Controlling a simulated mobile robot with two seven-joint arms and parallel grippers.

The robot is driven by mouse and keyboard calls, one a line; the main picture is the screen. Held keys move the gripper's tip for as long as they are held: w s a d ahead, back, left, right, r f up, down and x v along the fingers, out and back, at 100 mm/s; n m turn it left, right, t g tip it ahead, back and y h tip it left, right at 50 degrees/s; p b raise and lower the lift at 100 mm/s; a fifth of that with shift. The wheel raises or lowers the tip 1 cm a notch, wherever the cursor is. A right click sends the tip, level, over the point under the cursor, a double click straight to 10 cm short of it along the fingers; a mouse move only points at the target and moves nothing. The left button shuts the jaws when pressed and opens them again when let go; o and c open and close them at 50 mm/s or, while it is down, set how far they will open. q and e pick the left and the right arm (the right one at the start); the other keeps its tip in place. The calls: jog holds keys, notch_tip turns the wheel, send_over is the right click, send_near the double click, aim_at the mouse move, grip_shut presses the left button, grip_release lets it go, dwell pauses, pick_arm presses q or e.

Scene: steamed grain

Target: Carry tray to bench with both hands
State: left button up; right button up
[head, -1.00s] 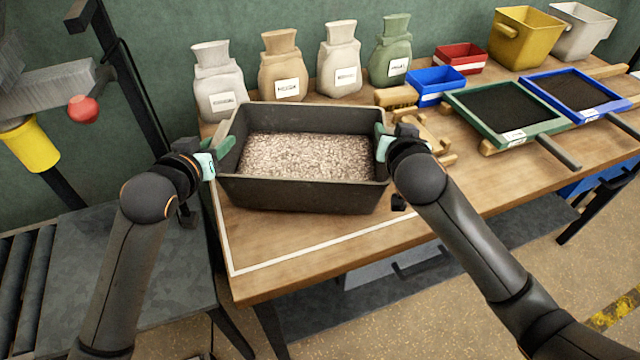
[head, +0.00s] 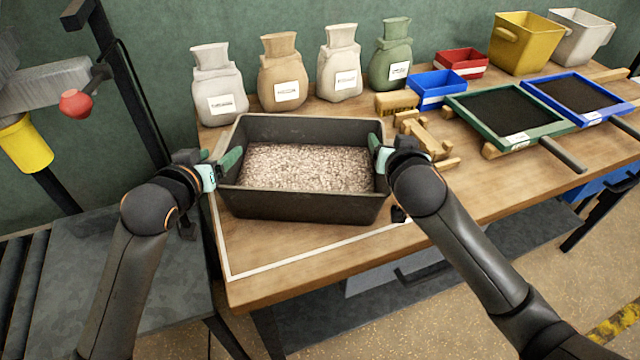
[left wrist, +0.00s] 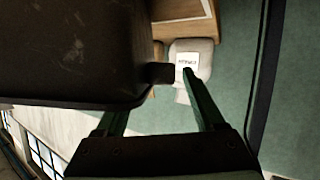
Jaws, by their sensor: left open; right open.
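The black tray (head: 300,207), filled with pale grain (head: 305,168), rests level on the left end of the wooden bench (head: 310,245). My left gripper (head: 230,162) is open at the tray's left end. In the left wrist view, the dark tray wall (left wrist: 70,50) fills the upper left, and a small handle tab (left wrist: 158,73) sticks out near the spread green fingertips. One of those fingers is partly hidden by the tray. My right gripper (head: 380,152) is open at the tray's right end. The tray's right handle is hidden.
Several labelled sacks (head: 285,80) stand behind the tray. Right of it are a wooden rack (head: 428,138), blue (head: 438,88) and red bins (head: 462,62), and a green-framed sieve (head: 510,115). A metal table (head: 150,285) with rollers is at left. The bench front is clear.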

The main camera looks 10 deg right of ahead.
pick_arm(q)
jog(key=v, duration=1.2)
pick_arm(e)
jog(key=v, duration=1.2)
jog(key=shift+f, duration=0.1)
